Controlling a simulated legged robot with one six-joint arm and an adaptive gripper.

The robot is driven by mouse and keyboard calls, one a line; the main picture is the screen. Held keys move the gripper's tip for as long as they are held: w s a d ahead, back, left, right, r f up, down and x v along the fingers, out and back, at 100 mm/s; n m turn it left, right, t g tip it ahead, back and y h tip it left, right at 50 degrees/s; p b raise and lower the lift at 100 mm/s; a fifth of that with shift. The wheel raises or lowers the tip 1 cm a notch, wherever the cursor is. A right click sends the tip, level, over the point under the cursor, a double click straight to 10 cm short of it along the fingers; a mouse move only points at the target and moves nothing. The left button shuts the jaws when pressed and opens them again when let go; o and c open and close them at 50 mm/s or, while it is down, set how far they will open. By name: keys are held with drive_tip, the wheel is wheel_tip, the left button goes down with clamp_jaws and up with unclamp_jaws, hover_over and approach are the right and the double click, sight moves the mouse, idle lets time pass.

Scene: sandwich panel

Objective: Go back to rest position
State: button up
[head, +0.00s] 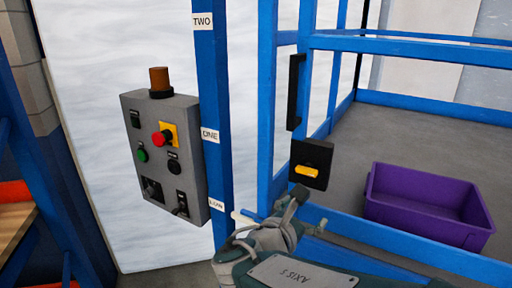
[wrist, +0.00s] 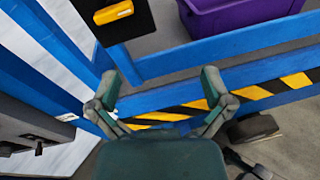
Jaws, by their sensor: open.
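My gripper (wrist: 158,92) shows in the wrist view with its two fingers spread apart and nothing between them. Behind it are a blue frame bar and a yellow-black striped strip. In the head view my arm reaches in from the bottom right, and its wrist end is in front of the blue frame, below and left of the black latch box. The gripper's fingertips are hard to make out in the head view. The grey control panel (head: 166,160) stands to the left of my arm, with a red button on a yellow plate (head: 164,136), a green button and an orange-brown lamp on top.
Blue posts (head: 213,110) with number labels stand beside the panel. A black latch box with a yellow part (head: 311,165) and a black handle (head: 295,92) are on the blue frame. A purple bin (head: 428,205) sits on the grey floor behind the frame. Wooden shelving is at far left.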

drive_tip(key=s+d+f+m+g+y, duration=0.2)
drive_tip(key=s+d+f+m+g, duration=0.35)
drive_tip(key=s+d+m, duration=0.35)
drive_tip(key=s+a+f+m+y, duration=0.1)
drive_tip(key=s+a+m+y, duration=0.2)
drive_tip(key=m, duration=0.5)
drive_tip(key=s+a+f+m+g+y, duration=0.1)
drive_tip(key=s+a+m+y, duration=0.2)
drive_tip(key=m+y, duration=0.2)
drive_tip(key=m, duration=0.3)
drive_tip(key=shift+s+m+y, duration=0.25)
drive_tip(key=shift+m+y, duration=0.05)
drive_tip(key=shift+y, duration=0.1)
